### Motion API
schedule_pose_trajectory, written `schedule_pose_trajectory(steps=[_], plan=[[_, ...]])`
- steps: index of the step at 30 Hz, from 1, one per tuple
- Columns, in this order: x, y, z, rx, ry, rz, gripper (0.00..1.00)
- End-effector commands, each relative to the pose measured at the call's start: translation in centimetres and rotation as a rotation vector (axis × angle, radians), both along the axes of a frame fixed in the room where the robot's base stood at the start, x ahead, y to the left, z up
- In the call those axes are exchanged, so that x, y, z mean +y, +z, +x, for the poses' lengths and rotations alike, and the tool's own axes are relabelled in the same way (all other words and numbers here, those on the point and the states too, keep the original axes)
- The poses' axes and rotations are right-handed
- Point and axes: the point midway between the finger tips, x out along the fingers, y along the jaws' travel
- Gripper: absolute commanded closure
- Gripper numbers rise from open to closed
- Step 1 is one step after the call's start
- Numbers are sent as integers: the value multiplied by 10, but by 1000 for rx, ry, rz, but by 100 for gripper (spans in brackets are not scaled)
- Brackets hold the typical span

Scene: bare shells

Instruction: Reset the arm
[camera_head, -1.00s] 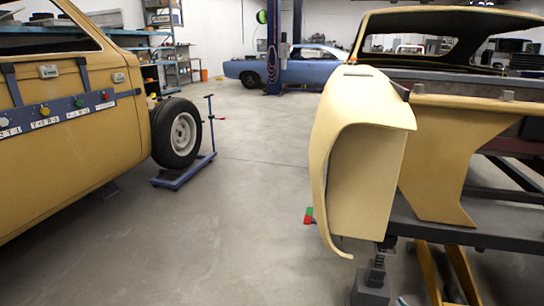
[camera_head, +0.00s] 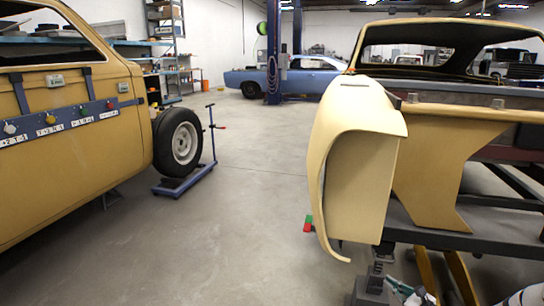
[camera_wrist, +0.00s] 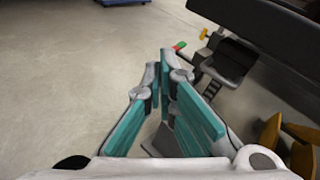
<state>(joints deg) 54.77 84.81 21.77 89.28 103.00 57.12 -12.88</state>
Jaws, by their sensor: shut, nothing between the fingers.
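My gripper (camera_wrist: 167,60) points away over the grey floor in the wrist view. Its teal-padded fingers come together at their tips, with nothing held between them. In the head view a small part of my gripper (camera_head: 408,292) shows at the bottom right edge, below the yellow car body, most of it cut off by the frame.
A yellow fender (camera_head: 358,165) and car shell stand on a dark frame (camera_head: 440,236) with a jack stand (camera_head: 372,288) close to my gripper. A yellow car side (camera_head: 70,150) stands left, beside a wheel on a blue dolly (camera_head: 184,182). The middle floor is clear.

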Motion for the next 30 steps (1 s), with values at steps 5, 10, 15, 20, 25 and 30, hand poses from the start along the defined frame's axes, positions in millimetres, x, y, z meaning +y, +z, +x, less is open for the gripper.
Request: schedule_pose_trajectory(steps=[5,10,15,20,25,30], plan=[[48,79,8,-68,238,-138,100],[100,148,-4,-122,478,-277,100],[149,209,-30,-164,706,-417,100],[190,257,-67,-193,909,-550,100],[225,300,-116,-214,1111,-694,100],[250,335,-171,-224,1298,-842,100]])
